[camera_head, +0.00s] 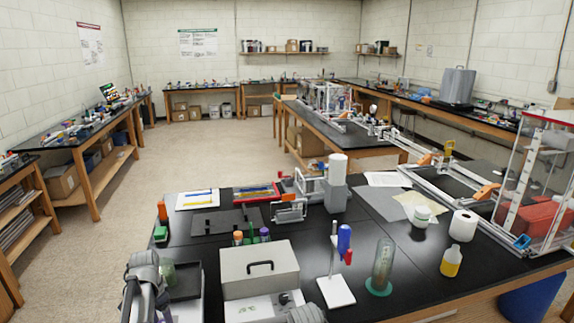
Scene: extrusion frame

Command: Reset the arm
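A grey rounded link of my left arm shows at the bottom left of the head view. A small ribbed grey part at the bottom middle looks like part of my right arm. The fingers of both grippers are out of view, below the picture's lower edge. An extrusion frame (440,195) of pale metal bars with orange corner pieces lies at the right, on and beyond the black table (310,250). Neither arm is near it.
A grey box with a handle (259,272) stands close in front of my arms. Beside it are a white stand (336,290), a glass cylinder (381,265) and a yellow bottle (451,261). A clear-walled enclosure (540,180) stands at the right. The floor (215,155) behind is open.

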